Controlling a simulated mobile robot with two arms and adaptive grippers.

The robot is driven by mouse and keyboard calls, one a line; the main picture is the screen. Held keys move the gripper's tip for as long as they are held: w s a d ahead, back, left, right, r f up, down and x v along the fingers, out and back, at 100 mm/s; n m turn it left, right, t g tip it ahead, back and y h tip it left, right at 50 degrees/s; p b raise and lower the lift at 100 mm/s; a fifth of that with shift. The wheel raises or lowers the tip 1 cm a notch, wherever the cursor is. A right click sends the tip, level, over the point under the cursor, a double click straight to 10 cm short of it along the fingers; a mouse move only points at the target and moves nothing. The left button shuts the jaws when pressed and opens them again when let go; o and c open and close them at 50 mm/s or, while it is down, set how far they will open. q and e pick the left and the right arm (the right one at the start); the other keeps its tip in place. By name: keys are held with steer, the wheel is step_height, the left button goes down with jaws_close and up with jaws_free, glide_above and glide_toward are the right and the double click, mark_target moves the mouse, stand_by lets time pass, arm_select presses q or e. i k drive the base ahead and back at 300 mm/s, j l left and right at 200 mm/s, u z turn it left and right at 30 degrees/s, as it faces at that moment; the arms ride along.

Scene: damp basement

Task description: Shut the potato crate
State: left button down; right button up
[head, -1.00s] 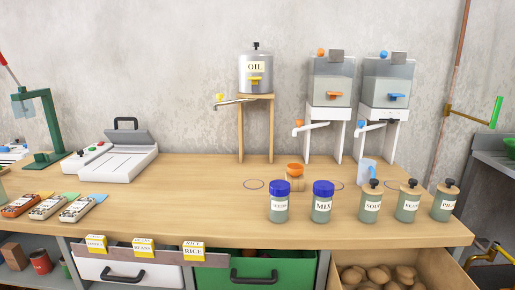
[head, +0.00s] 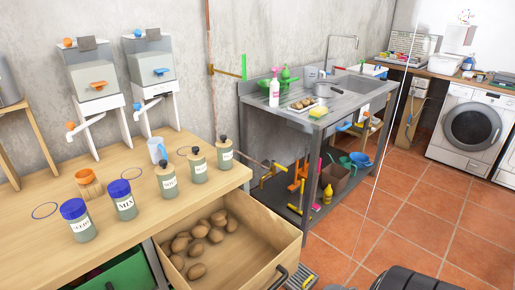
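The potato crate (head: 262,218) is a light wooden drawer under the right end of the workbench, in the lower middle of the head view. It stands pulled out, with several brown potatoes (head: 197,232) lying loose toward its left side and its right side bare. A dark handle (head: 278,278) is on its front panel, partly cut off by the bottom edge. Neither of my grippers can be made out; a dark part, probably of my arm, shows at the bottom right edge.
Several jars, among them a MIX jar (head: 122,204), stand on the workbench (head: 128,175) above the crate. A green drawer (head: 118,275) is left of it. A metal sink table (head: 335,110) stands behind to the right. The tiled floor (head: 400,210) right of the crate is mostly clear.

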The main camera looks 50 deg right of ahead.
mark_target(242, 244)
steer(key=z, duration=1.5)
